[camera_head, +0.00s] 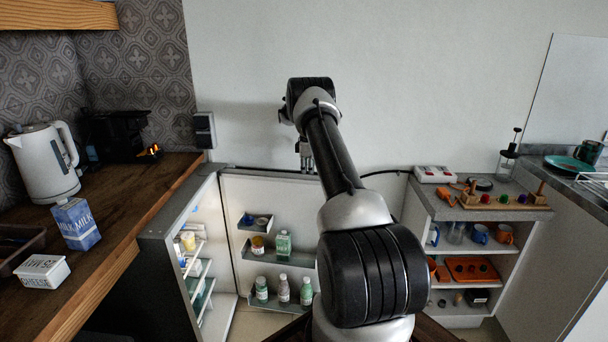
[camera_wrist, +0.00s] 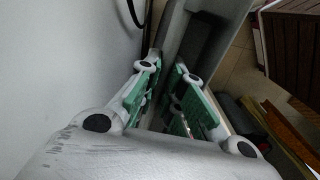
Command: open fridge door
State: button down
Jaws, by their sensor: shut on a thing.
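The fridge (camera_head: 160,240) stands at the left under the counter, lit inside, with several shelves of goods. Its door (camera_head: 245,195) is swung wide open, and its inner face with racks of bottles faces the head camera. My gripper (camera_head: 306,166) is at the door's top edge, partly behind my arm. In the wrist view, my gripper's green-padded fingers (camera_wrist: 168,78) lie on either side of the grey door edge (camera_wrist: 190,28) and are shut on it. The contact itself is partly hidden between the fingers.
A wooden counter (camera_head: 130,215) at left holds a kettle (camera_head: 42,165), a milk carton (camera_head: 75,224) and a white tub (camera_head: 41,271). A white wall (camera_head: 390,90) is close behind the door. An open shelf unit (camera_head: 480,212) with mugs stands at right.

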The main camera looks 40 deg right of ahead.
jog(key=shift+w, duration=0.15)
dwell(0.3)
jog(key=c, duration=1.6)
grip_release()
jog(key=shift+o, duration=0.2)
notch_tip(320, 180, up, 12)
